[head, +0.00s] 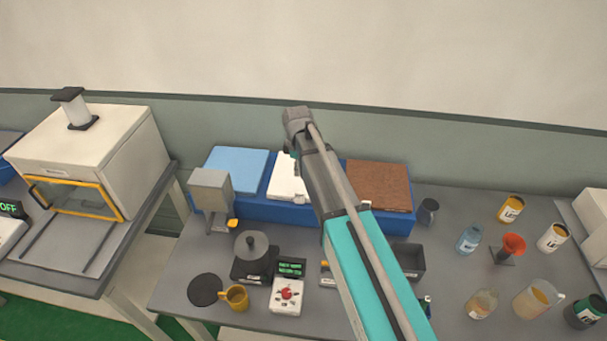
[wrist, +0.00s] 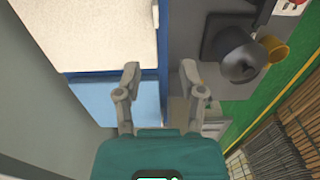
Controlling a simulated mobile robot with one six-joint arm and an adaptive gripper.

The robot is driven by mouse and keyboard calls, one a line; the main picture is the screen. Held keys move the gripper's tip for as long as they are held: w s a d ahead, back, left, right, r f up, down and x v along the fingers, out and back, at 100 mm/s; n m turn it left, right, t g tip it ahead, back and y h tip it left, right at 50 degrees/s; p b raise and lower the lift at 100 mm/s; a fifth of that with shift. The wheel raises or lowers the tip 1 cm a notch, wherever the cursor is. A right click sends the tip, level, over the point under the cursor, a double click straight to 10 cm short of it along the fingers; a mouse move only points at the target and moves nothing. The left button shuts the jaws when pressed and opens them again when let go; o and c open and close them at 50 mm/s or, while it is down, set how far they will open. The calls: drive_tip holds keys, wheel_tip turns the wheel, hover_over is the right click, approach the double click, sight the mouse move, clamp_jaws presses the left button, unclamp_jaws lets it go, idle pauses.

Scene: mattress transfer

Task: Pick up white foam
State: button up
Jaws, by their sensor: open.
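The white foam (head: 285,182) is a flat white slab in the middle of the blue bin, partly hidden by my arm in the head view. In the wrist view the white foam (wrist: 112,30) fills the upper left. My gripper (wrist: 159,68) is open with nothing between its fingers. In the wrist view its fingertips are just below and right of the foam, the left one by the light blue slab's edge. They look apart from the foam. In the head view my wrist hides most of the gripper.
The blue bin (head: 262,211) also holds a light blue slab (head: 236,169) and a brown slab (head: 378,186). Bottles and a beaker (head: 538,298) stand at right. The wall is close behind.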

drive_tip(key=shift+w+d+f, duration=0.15)
drive_tip(key=shift+d+f, duration=0.05)
drive_tip(key=shift+d, duration=0.05)
wheel_tip(320, 180, down, 8)
drive_tip(key=b, duration=0.8)
drive_tip(key=shift+f+b, duration=0.15)
drive_tip(key=shift+b, duration=0.15)
drive_tip(key=shift+f, duration=0.1)
drive_tip(key=f+b, duration=0.3)
drive_tip(key=shift+w+f+b, duration=0.2)
drive_tip(key=shift+w+b, duration=0.1)
drive_tip(key=shift+f+b, duration=0.8)
drive_tip(key=shift+f, duration=0.05)
drive_tip(key=shift+c, duration=0.2)
clamp_jaws()
